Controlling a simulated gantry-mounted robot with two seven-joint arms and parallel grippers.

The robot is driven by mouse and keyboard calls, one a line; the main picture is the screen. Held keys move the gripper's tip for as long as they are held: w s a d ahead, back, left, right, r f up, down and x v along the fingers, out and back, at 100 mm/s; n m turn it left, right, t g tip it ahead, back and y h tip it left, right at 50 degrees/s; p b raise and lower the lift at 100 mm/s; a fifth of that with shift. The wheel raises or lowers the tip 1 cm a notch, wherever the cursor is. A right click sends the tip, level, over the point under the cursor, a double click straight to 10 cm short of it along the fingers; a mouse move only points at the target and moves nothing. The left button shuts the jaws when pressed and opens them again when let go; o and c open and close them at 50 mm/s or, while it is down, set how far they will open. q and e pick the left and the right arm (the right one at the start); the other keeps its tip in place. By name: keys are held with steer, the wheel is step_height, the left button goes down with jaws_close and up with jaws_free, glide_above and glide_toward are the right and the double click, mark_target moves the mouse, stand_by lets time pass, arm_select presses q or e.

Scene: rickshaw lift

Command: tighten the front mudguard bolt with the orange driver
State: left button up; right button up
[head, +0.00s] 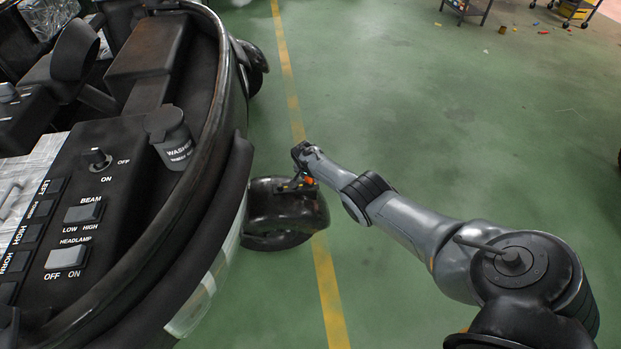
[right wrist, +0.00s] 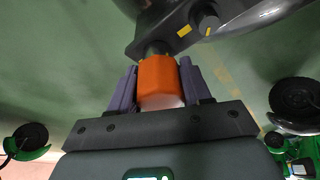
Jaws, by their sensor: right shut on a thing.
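My right gripper (head: 304,181) is at the top of the black front mudguard (head: 284,205), beside the rickshaw body. In the right wrist view its purple fingers (right wrist: 158,88) are shut on the orange driver (right wrist: 158,80), one on each side of the handle. A small orange patch of the driver (head: 309,181) shows in the head view. The driver's dark front end meets a dark bracket-like part (right wrist: 165,25) in the picture; I cannot tell whether they touch. A dark round knob (right wrist: 206,21) with yellow marks beside it sits on that part. The bolt is not clearly visible. My left gripper is not in view.
The rickshaw's dashboard (head: 110,205) with switches and a washer reservoir (head: 170,138) fills the left. Its curved black rim (head: 225,190) lies close to the mudguard. Open green floor (head: 430,130) with a yellow line (head: 328,285) lies to the right. Carts (head: 467,10) stand far back.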

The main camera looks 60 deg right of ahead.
steer(key=shift+m+b, duration=0.3)
steer(key=shift+m, duration=0.3)
steer(key=shift+r, duration=0.1)
steer(key=shift+r+p, duration=0.75)
steer(key=shift+p, duration=0.1)
steer(key=shift+w+r+p, duration=0.15)
steer(key=shift+r+p, duration=1.45)
steer(key=shift+r, duration=0.05)
steer(key=shift+r+p, duration=1.05)
steer(key=shift+p, duration=0.05)
